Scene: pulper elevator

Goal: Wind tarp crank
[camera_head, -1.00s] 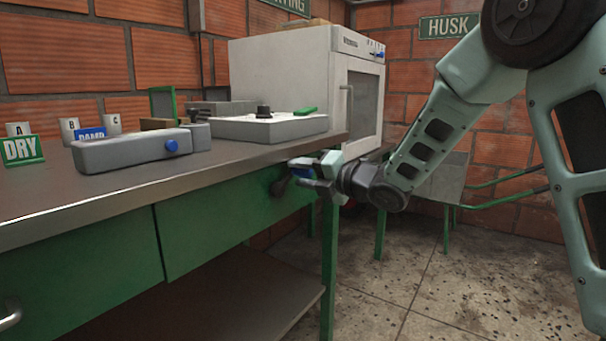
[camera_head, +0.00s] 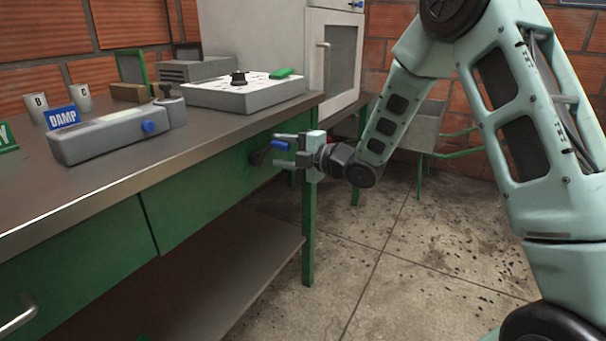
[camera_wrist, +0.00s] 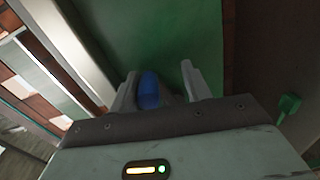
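The crank is mounted on the green front of the bench near its right end, with a dark arm (camera_head: 259,156) and a blue handle (camera_head: 281,145). My gripper (camera_head: 284,149) is at the handle, pointing left toward the bench front. In the wrist view the blue handle (camera_wrist: 149,90) lies between the two pale fingers (camera_wrist: 162,84). It is close to the left finger, and a gap shows between it and the right finger. The gripper is open around the handle. I cannot tell whether the left finger touches it. No tarp can be made out.
The bench top (camera_head: 190,160) overhangs the crank, and a bench leg (camera_head: 309,225) stands just below my gripper. A grey box with a blue knob (camera_head: 115,137) and a white-topped panel (camera_head: 245,92) sit on the bench. Open floor (camera_head: 420,255) lies to the right.

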